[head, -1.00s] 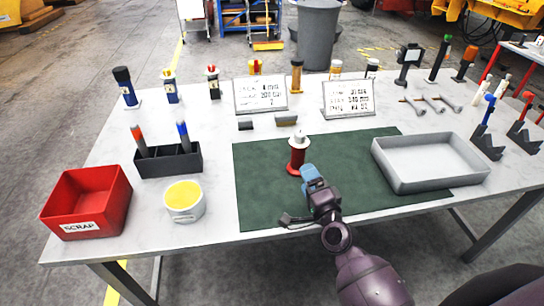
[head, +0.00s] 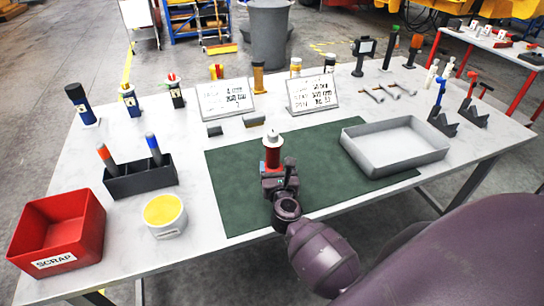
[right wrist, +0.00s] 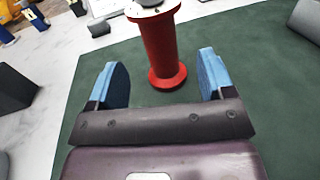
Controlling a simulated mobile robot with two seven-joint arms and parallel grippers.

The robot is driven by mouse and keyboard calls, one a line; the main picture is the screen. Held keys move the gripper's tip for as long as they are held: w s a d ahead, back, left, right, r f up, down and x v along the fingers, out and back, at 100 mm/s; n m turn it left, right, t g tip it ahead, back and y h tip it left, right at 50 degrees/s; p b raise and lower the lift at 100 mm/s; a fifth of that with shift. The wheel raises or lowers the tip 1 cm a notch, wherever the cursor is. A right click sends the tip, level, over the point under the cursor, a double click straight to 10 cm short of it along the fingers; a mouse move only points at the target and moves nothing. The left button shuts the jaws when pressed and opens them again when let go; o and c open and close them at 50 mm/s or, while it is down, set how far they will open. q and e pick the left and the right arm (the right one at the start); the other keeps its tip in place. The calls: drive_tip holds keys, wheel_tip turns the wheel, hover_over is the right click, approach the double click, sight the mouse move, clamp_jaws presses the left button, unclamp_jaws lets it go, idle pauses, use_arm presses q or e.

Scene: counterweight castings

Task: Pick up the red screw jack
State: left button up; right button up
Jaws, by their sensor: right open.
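The red screw jack (head: 273,153) stands upright on the green mat (head: 226,190), with a pale top and dark tip. In the right wrist view the red screw jack (right wrist: 162,50) has a round flared foot on the mat, and its top is cut off by the frame. My right gripper (head: 274,177) is at the near side of the jack. In the right wrist view its two blue fingers (right wrist: 160,80) are apart, one on each side of the jack's foot, slightly short of it, touching nothing. The jack's lower part is hidden by the gripper in the head view. My left gripper is not visible.
A grey tray (head: 352,150) stands right of the jack. A black holder (head: 142,182) with two handles, a yellow-topped tin (head: 164,214) and a red scrap bin (head: 62,228) stand left. Two signs (head: 224,100) stand behind. The mat around the jack is clear.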

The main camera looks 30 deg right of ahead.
sight(273, 153)
drive_tip(key=shift+x, duration=1.05)
drive_tip(key=shift+r+x, duration=0.2)
drive_tip(key=shift+x, duration=2.7)
drive_tip(key=shift+a, duration=0.1)
clamp_jaws()
